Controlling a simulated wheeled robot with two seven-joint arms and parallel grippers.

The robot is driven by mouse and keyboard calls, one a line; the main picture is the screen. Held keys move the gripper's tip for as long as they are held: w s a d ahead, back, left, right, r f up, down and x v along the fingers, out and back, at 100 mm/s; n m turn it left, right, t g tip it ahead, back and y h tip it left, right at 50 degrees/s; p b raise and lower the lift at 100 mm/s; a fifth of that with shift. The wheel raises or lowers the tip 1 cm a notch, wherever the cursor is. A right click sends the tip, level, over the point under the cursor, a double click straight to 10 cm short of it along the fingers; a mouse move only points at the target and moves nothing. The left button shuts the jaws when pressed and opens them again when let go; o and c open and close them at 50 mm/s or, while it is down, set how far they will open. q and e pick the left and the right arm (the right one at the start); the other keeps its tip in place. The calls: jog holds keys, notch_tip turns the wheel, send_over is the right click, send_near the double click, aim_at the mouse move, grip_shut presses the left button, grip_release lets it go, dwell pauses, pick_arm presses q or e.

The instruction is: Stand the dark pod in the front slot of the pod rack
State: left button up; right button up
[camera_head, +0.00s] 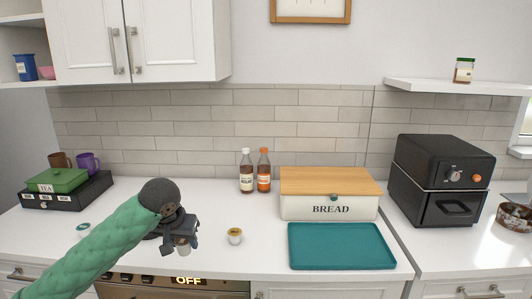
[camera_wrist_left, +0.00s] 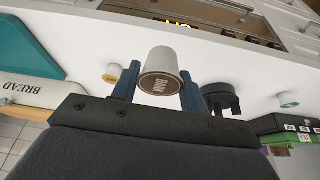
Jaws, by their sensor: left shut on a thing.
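My left gripper (camera_head: 184,243) is above the white counter, left of the middle in the head view. It is shut on the dark pod (camera_wrist_left: 161,70), a pale cup with a brown lid marked DARK, held between two blue fingers in the left wrist view. The black pod rack (camera_wrist_left: 223,99) shows beside the right finger in the wrist view, apart from the pod and partly hidden by the finger. In the head view my arm and gripper cover most of the rack. My right gripper is not in view.
A yellow-lidded pod (camera_head: 235,235) stands right of my gripper, and a teal-lidded pod (camera_head: 83,228) stands left of my arm. A teal tray (camera_head: 342,246) lies before the bread box (camera_head: 300,207). Two bottles (camera_head: 247,172) stand behind. A green tea box (camera_head: 57,180) is far left.

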pick_arm(q)
jog(key=s+d+f, duration=0.1)
jog(key=s+f, duration=0.3)
jog(key=f, duration=0.5)
jog(key=s+f+n, duration=0.1)
jog(key=s+f, duration=0.3)
jog(key=f, duration=0.6)
jog(key=shift+s+d, duration=0.35)
jog(key=shift+d, duration=0.05)
